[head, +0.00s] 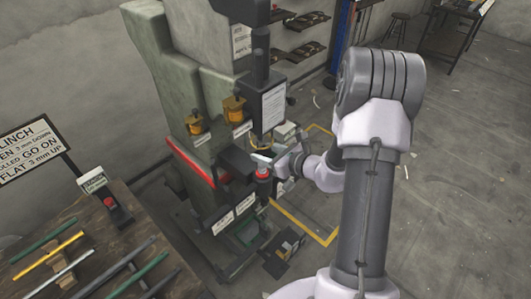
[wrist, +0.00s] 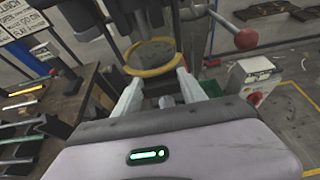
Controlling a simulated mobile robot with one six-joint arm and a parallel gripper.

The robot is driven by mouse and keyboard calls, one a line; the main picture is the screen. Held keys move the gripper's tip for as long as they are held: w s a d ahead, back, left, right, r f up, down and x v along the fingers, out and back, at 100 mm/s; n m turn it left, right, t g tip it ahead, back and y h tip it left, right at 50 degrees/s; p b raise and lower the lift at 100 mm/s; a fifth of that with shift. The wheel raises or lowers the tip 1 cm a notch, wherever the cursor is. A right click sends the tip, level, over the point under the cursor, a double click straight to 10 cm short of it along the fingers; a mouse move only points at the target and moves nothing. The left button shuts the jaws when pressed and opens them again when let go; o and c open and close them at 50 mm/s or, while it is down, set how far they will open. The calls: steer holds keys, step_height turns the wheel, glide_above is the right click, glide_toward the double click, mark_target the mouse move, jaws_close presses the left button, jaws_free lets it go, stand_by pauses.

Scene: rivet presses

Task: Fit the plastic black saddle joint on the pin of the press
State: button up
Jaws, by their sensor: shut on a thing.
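The grey-green press (head: 180,60) stands at the middle of the head view, with a dark upright ram part (head: 260,60) over its working area. My gripper (head: 262,160) reaches in at the front of the press, below the ram. In the wrist view my gripper (wrist: 158,74) has its two pale fingers pointing at a dark round disc with a yellow ring (wrist: 152,72). The fingers are shut on a dark piece between them, likely the black saddle joint (wrist: 153,88); its shape is hardly visible. I cannot make out the pin, or whether the joint touches it.
A wooden table (head: 110,250) with green, yellow and dark rods stands at the left, with signs behind it.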

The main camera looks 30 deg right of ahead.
steer(key=shift+f+b, duration=1.8)
steer(key=shift+f, duration=0.1)
steer(key=o, duration=1.4)
steer(key=p+v, duration=0.3)
steer(key=v, duration=1.4)
steer(key=shift+s+p, duration=0.25)
steer(key=shift+p, duration=0.1)
